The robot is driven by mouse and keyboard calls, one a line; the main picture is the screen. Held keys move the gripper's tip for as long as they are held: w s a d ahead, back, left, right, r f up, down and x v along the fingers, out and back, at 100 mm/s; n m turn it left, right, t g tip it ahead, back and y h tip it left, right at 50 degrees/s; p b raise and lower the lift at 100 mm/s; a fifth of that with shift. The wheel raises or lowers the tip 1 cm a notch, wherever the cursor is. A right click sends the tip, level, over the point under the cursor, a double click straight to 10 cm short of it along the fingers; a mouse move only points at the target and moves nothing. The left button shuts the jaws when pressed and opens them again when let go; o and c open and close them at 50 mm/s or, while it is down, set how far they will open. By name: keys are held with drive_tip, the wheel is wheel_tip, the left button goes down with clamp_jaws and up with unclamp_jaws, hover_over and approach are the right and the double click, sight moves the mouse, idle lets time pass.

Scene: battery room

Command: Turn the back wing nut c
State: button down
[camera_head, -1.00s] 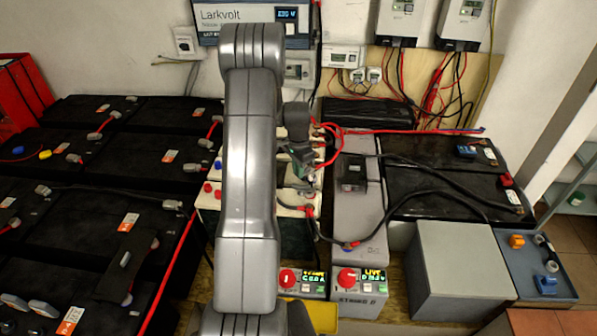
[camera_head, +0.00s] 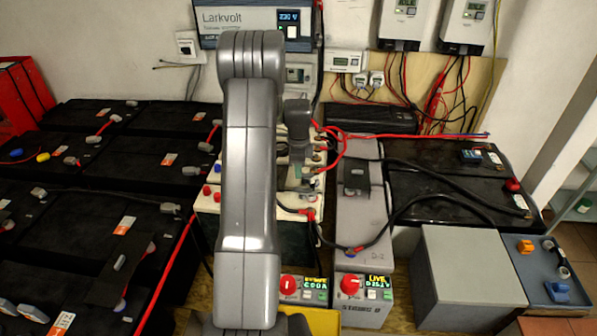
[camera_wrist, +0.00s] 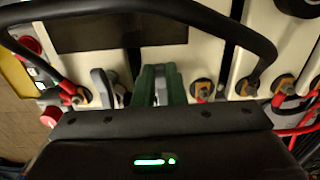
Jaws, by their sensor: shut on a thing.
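My gripper (camera_wrist: 160,88) has its two green fingers closed around a narrow grey piece, which I take to be the back wing nut c (camera_wrist: 160,92); its label cannot be read. In the head view my gripper (camera_head: 304,172) points down at the pale battery tops beside the red cables, and the nut cannot be made out there. Another grey wing-shaped piece (camera_wrist: 105,86) stands just left of the fingers in the wrist view, apart from them. The lower part of the held nut is hidden by my gripper's body.
A black cable (camera_wrist: 190,12) arches over the batteries close to the fingers. Brass terminals (camera_wrist: 202,88) with red leads stand to the right. Red caps (camera_wrist: 50,117) lie left. A grey box (camera_head: 468,275) and black batteries flank the pale ones.

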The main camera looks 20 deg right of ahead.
drive_tip(key=shift+w+r, duration=0.1)
idle(0.5)
drive_tip(key=c, duration=1.5)
unclamp_jaws()
wheel_tip(320, 180, up, 14)
drive_tip(key=shift+f+b, duration=0.15)
drive_tip(key=shift+b, duration=0.15)
wheel_tip(320, 180, down, 14)
drive_tip(key=shift+r+p, duration=0.1)
drive_tip(key=shift+p, duration=0.25)
